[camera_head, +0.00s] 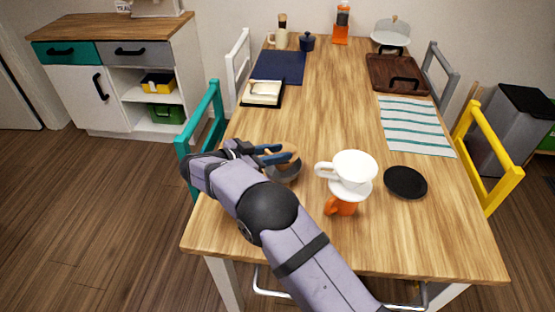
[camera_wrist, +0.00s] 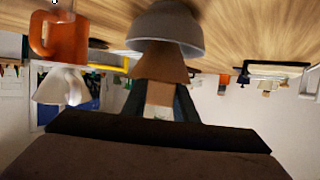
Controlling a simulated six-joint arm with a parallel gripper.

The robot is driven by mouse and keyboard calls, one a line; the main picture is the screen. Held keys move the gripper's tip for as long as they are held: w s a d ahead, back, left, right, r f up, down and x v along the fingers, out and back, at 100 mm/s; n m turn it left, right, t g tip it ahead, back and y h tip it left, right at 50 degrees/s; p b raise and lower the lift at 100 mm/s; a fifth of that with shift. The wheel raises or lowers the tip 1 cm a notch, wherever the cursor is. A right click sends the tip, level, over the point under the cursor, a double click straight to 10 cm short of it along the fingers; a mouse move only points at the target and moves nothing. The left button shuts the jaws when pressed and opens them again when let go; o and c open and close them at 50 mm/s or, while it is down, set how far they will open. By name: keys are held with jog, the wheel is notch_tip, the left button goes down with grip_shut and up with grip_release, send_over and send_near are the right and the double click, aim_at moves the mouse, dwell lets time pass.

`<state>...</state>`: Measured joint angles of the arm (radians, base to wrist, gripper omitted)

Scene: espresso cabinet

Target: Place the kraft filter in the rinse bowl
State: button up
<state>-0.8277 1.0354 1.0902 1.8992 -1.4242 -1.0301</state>
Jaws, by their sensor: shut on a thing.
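The kraft filter (camera_wrist: 160,62) is a brown paper cone. It also shows as a small brown shape at my fingertips in the head view (camera_head: 291,157). My gripper (camera_head: 273,154) is shut on it; the dark fingers also show in the wrist view (camera_wrist: 160,108). The grey rinse bowl (camera_head: 284,174) stands on the table directly below the fingertips. In the wrist view, which is upside down, the bowl (camera_wrist: 168,27) meets the filter's far end at its mouth. I cannot tell whether the filter touches the bowl's inside.
A white dripper (camera_head: 352,170) sits on an orange mug (camera_head: 343,207) right of the bowl. A black round mat (camera_head: 405,182) lies farther right. A black-and-cream tray (camera_head: 263,93) and striped cloth (camera_head: 416,125) lie farther back. The table's middle is clear.

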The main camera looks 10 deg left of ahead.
jog(key=shift+f, duration=1.4)
jog(key=shift+f, duration=0.1)
jog(key=o, duration=1)
jog(key=b+v, duration=0.1)
jog(key=v, duration=1.1)
